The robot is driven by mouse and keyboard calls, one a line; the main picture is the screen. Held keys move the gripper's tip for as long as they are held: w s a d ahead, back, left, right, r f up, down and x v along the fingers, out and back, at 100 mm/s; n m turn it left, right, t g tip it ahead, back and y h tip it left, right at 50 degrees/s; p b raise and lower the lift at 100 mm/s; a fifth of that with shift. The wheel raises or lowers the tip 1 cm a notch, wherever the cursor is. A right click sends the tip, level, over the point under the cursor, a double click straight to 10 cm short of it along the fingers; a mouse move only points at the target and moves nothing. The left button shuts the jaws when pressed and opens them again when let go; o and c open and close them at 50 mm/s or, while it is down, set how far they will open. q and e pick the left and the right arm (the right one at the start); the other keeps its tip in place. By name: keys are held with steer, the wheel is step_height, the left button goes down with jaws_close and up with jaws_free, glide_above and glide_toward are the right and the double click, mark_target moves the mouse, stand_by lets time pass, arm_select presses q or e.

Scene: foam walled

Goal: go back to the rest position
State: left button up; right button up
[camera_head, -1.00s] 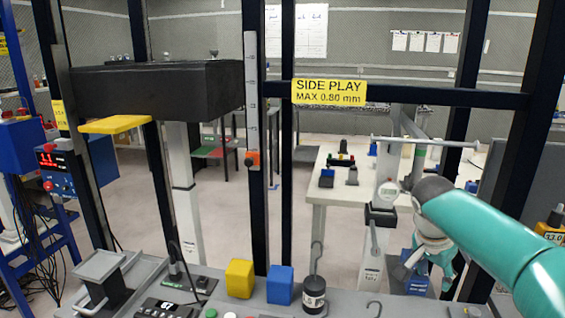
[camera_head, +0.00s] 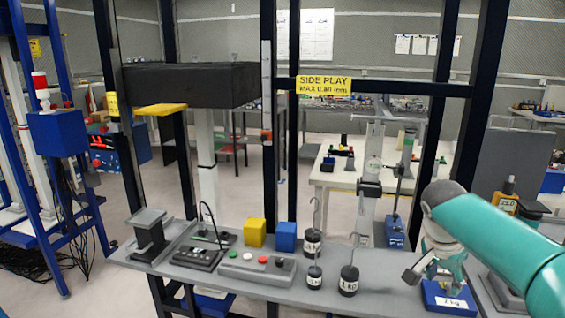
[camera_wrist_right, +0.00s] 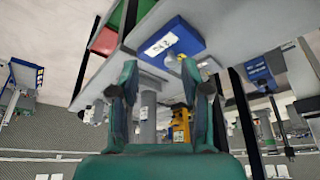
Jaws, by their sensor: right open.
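My teal right arm comes in from the right in the head view, and its gripper (camera_head: 432,272) hangs over the right part of the grey bench. In the right wrist view the two teal fingers stand apart with nothing held between them, so the gripper (camera_wrist_right: 158,88) is open. A blue block with a white label (camera_head: 449,299) sits on the bench just below the gripper; the gripper hides part of its top. A blue block with a white label (camera_wrist_right: 172,42) also shows beyond the fingertips in the right wrist view. My left gripper is not in view.
The grey bench (camera_head: 385,297) carries several dark hooked weights (camera_head: 348,280), a yellow cube (camera_head: 255,232), a blue cube (camera_head: 286,236) and a button box (camera_head: 258,268). Dark frame posts and a black beam (camera_head: 190,85) stand behind it. A yellow-topped device (camera_head: 505,197) stands at right.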

steer(key=s+a+f+n+g+y+p, duration=0.1)
steer(key=s+a+f+g+p, duration=0.15)
steer(key=f, duration=0.35)
steer(key=s+a+f+n+g+y+p, duration=0.1)
steer(key=s+f+p, duration=0.1)
steer(key=s+f, duration=0.35)
steer(key=s+a+f+n+g+y+p, duration=0.1)
steer(key=s+a+f+g+p, duration=0.15)
steer(key=f, duration=0.45)
steer(key=s+a+f+n+t+y+p, duration=0.1)
steer(key=s+a+f+n+t+y, duration=0.1)
steer(key=s+a+f, duration=0.4)
steer(key=s+a+f+n+t+y+p, duration=0.2)
steer(key=s+a+f, duration=0.4)
steer(key=s+a, duration=0.3)
steer(key=s+n+y, duration=0.1)
steer(key=s+n, duration=0.1)
steer(key=shift+f+n, duration=0.3)
steer(key=shift+n, duration=0.1)
